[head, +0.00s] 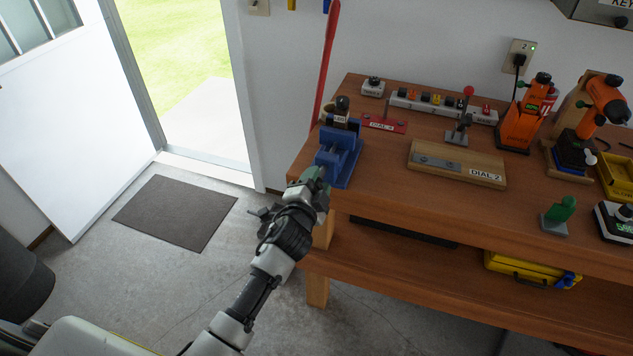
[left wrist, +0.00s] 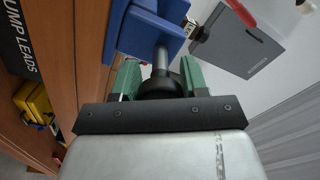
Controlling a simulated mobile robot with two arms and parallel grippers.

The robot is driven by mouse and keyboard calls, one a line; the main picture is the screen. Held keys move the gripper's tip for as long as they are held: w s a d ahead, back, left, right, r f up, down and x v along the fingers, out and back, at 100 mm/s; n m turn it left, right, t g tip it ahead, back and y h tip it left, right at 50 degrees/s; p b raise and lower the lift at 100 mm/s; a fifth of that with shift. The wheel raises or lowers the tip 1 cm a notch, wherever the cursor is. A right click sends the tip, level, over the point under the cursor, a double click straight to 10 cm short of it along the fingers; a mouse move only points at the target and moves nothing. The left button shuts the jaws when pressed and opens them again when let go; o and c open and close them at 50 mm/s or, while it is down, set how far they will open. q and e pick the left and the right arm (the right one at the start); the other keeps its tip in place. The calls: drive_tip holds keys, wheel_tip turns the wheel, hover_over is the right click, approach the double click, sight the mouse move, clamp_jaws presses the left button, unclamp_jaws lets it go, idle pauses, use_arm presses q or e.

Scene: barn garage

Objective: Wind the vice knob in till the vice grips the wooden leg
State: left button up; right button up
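The blue vice (head: 343,160) is at the left end of the wooden workbench, and its blue body also shows at the top of the left wrist view (left wrist: 150,32). A grey screw shaft runs from it to the black vice knob (left wrist: 160,87). My left gripper (left wrist: 160,80) has its green fingers on both sides of this knob and appears shut on it. In the head view the left gripper (head: 316,180) hides the knob. My right gripper is out of view.
The workbench (head: 390,196) holds a DIAL 2 board (head: 457,165), a red DIAL plate (head: 384,123) and orange tools (head: 525,120). A yellow case (head: 530,270) is on the lower shelf. Open floor with a dark mat (head: 175,212) lies left of the bench.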

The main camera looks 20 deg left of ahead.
use_arm(q)
drive_tip(key=o, duration=0.4)
drive_tip(key=s+b, duration=0.1)
drive_tip(key=s, duration=0.9)
drive_tip(key=shift+s+a+b, duration=0.15)
drive_tip(key=shift+s+b, duration=0.2)
drive_tip(key=shift+s, duration=0.05)
drive_tip(key=s+a+f+n+g, duration=0.15)
drive_tip(key=s+f+g, duration=0.4)
drive_tip(key=f, duration=1.15)
drive_tip(key=s+f+n+g, duration=0.35)
drive_tip(key=s+f, duration=0.35)
drive_tip(key=f, duration=1)
drive_tip(key=s+a+f+n+g, duration=0.1)
drive_tip(key=s+f+g, duration=0.1)
drive_tip(key=s+f, duration=0.3)
drive_tip(key=s+a+f+n+g, duration=0.2)
drive_tip(key=s+f, duration=0.4)
drive_tip(key=s, duration=0.8)
drive_tip(key=s+a+f+n+g, duration=0.1)
drive_tip(key=s+f+g, duration=0.3)
drive_tip(key=s, duration=0.5)
drive_tip(key=shift+s+a+f+n+y, duration=0.15)
drive_tip(key=shift+s+f+n, duration=0.1)
drive_tip(key=shift+f, duration=0.2)
drive_tip(key=shift+s+a+f+n+y, duration=0.15)
drive_tip(key=shift+f+n, duration=0.1)
drive_tip(key=shift+f, duration=0.15)
